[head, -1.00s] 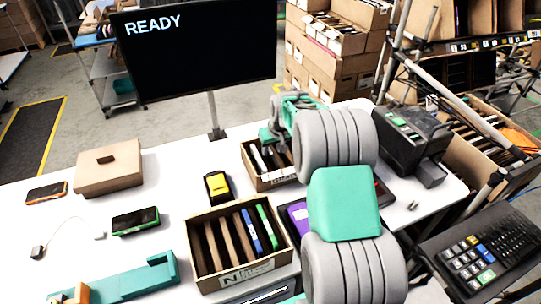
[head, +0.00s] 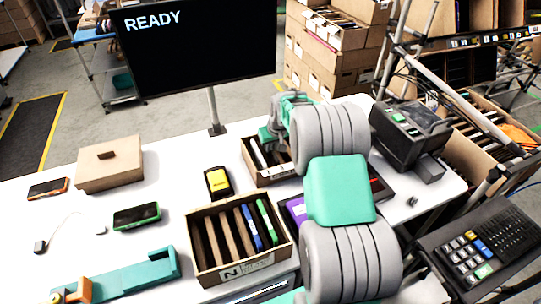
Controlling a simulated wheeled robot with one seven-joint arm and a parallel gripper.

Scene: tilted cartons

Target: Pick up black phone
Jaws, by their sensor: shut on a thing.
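My gripper (head: 272,140) is over the small cardboard carton (head: 270,179) at the back middle of the table. Its fingers reach down at the carton's right part and are shut on a dark, slim thing that looks like the black phone. My own arm and the carton hide most of it, so its outline is not clear. White and dark slim items stand upright in the same carton, left of the fingers.
A larger carton (head: 235,269) with brown dividers and blue and green phones stands in front. A yellow-and-black device (head: 217,182), a green-edged phone (head: 137,216), an orange-edged phone (head: 48,188) and a closed box (head: 110,168) lie left. A black machine (head: 408,135) stands right.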

